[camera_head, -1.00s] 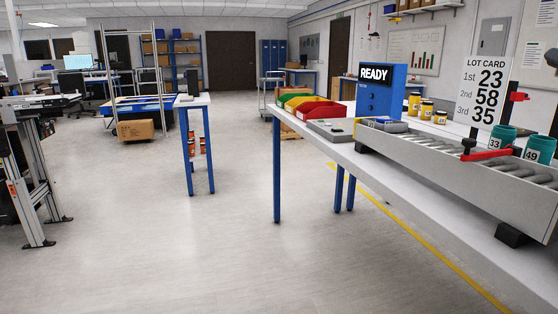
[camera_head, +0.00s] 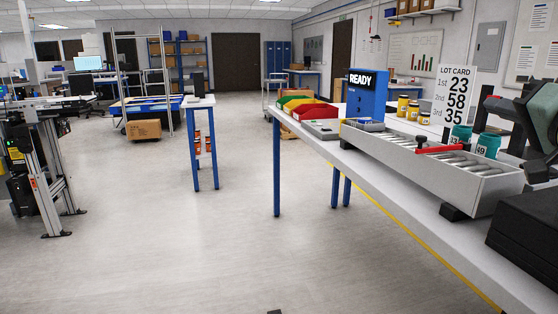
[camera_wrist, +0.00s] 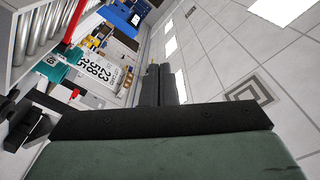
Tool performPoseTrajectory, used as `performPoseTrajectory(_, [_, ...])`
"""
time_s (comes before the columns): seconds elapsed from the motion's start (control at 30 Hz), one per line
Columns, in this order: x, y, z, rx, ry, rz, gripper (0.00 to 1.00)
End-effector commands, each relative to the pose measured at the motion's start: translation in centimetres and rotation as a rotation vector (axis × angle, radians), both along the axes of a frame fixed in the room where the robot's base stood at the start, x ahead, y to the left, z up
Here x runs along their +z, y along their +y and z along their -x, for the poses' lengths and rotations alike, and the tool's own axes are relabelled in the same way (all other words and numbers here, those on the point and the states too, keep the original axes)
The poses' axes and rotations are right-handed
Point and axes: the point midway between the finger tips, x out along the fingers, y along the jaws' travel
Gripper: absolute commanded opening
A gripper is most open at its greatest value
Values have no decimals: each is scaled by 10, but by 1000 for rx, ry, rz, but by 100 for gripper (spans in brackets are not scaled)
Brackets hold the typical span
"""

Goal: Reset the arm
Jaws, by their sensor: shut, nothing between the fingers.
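In the wrist view my gripper (camera_wrist: 160,68) shows with its two dark fingers together and nothing between them. They stick out past the black bar and grey-green body at the bottom of the picture. The fingers are in the air, clear of the bench things, with ceiling panels to their right.
A blue READY box (camera_head: 367,96), yellow jars (camera_head: 413,110) and coloured bins (camera_head: 312,112) stand on the bench. A black box (camera_head: 528,235) and a dark grey-green device (camera_head: 542,112) are at the right. The floor (camera_head: 250,250) left of the bench is open.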

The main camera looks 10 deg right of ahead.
Motion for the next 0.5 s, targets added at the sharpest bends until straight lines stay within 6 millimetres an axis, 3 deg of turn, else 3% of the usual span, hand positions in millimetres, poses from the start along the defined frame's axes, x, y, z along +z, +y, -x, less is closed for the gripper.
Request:
performPoseTrajectory(0.17, [-24, 47, -37, 114, 166, -65, 0])
performPoseTrajectory(0.27, [-46, 88, -56, 198, 300, -98, 0])
performPoseTrajectory(0.4, [-87, 174, -69, 355, 585, -108, 0])
performPoseTrajectory(0.5, [-121, 242, -54, 466, 830, -54, 0])
